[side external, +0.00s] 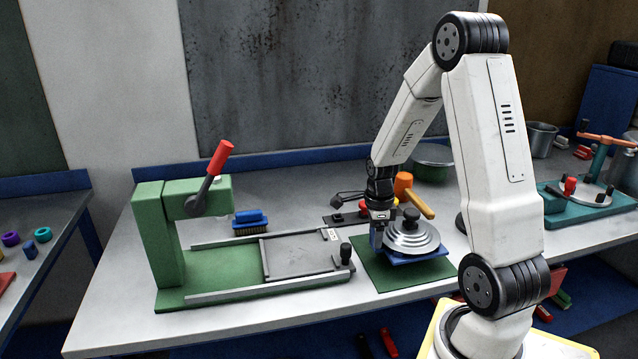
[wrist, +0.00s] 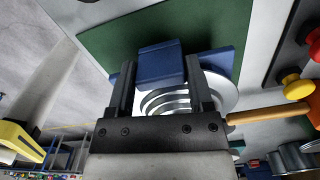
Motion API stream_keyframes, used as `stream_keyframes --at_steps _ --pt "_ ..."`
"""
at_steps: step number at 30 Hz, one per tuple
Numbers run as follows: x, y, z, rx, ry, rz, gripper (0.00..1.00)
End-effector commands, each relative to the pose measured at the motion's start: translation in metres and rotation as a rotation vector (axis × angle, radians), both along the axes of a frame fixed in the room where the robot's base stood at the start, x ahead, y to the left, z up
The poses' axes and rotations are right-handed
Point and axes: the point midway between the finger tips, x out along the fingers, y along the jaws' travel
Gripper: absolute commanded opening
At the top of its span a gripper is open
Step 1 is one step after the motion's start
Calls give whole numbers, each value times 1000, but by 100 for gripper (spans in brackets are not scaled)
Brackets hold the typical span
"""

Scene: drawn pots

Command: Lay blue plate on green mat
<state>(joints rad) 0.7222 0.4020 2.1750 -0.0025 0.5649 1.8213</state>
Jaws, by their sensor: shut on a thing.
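The blue plate (side external: 405,261) is over the green mat (side external: 385,281), inside its outline. It looks level and close to the mat, but I cannot tell whether it touches. A stepped silver disc with a black knob (side external: 411,236) sits on the plate. My gripper (side external: 377,222) is at the plate's left side, pointing down, shut on a raised blue block that appears to be part of the plate. In the wrist view the block (wrist: 160,65) sits between my fingers, with a plate corner (wrist: 218,60) to the right and the green mat (wrist: 205,24) beyond. My fingers partly hide the plate and disc.
Left of the mat stands a green press (side external: 160,235) with a red-handled lever and a grey sliding bed. A blue brush (side external: 250,220) lies behind it. An orange-headed mallet (side external: 415,198) and a green pot (side external: 432,160) are close behind the mat. A teal fixture (side external: 590,200) stands right.

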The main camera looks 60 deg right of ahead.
Motion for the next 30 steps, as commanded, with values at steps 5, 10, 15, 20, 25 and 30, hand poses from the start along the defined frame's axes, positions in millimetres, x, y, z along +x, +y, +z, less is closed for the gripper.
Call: stream_keyframes --at_steps 5,10,15,20,25,30 --pt "0 0 -1 -1 -1 1 0" --pt "0 0 -11 1 1 1 0" --pt "0 0 -27 1 1 1 0" --pt "0 0 -35 0 -1 1 0" --pt "0 0 -36 -1 -2 1 0" --pt "0 0 -36 0 -1 1 0"
